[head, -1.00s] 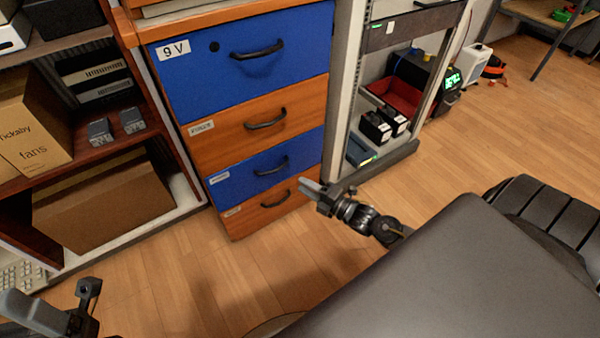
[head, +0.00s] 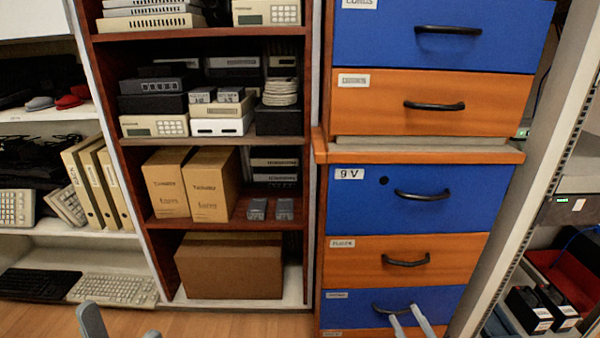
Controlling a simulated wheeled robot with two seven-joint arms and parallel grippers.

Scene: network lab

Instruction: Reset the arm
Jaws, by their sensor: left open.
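My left gripper (head: 120,327) shows at the bottom left edge. Its grey fingers are well apart with floor between them and nothing held. My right gripper (head: 404,314) shows at the bottom, in front of the lower blue drawer (head: 358,308). Its two pale fingers are apart with a strip of blue drawer front visible between them, and I see nothing held. Whether a fingertip touches the drawer or its handle I cannot tell. Most of both arms is below the frame.
A blue and orange drawer cabinet (head: 350,258) stands ahead, drawers closed. A wooden shelf unit (head: 312,150) with devices and boxes stands left of it. A large cardboard box (head: 230,265) is at its bottom. A metal rack (head: 525,205) stands right. Some wooden floor (head: 235,325) shows.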

